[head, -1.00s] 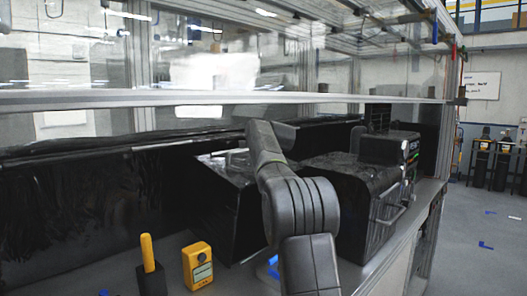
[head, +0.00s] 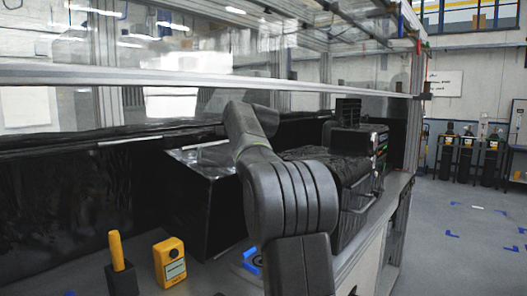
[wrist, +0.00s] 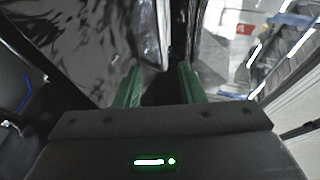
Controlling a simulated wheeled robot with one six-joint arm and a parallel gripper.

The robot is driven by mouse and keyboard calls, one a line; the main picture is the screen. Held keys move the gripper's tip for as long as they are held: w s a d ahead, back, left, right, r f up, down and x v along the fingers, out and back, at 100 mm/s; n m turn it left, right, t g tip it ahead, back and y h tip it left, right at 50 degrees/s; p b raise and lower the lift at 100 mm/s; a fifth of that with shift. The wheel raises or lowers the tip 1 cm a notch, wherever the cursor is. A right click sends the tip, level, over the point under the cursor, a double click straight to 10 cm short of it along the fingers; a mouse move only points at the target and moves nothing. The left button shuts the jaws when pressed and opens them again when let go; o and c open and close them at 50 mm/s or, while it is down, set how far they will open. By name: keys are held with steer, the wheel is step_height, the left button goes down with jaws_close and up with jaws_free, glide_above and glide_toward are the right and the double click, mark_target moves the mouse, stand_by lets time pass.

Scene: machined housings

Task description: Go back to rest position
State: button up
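My gripper (wrist: 158,86) shows in the wrist view with two green fingers standing apart. Nothing is visible between the fingers except a dark gap behind them. A green light glows on the gripper body. In the head view my dark grey arm is folded in front of the bench, and its end is hidden behind the arm links. No housing can be clearly made out in either view.
A yellow handheld meter (head: 171,262) and a yellow-handled tool in a black holder (head: 120,265) stand at the bench's front left. Black boxes (head: 205,205) stand behind my arm. A metal frame rail (head: 200,77) crosses above. Open floor (head: 450,215) lies right.

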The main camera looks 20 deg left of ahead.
mark_target(222, 143)
steer(key=p+x, duration=0.5)
steer(key=x, duration=0.9)
steer(key=shift+s+d, duration=0.1)
stand_by(0.3)
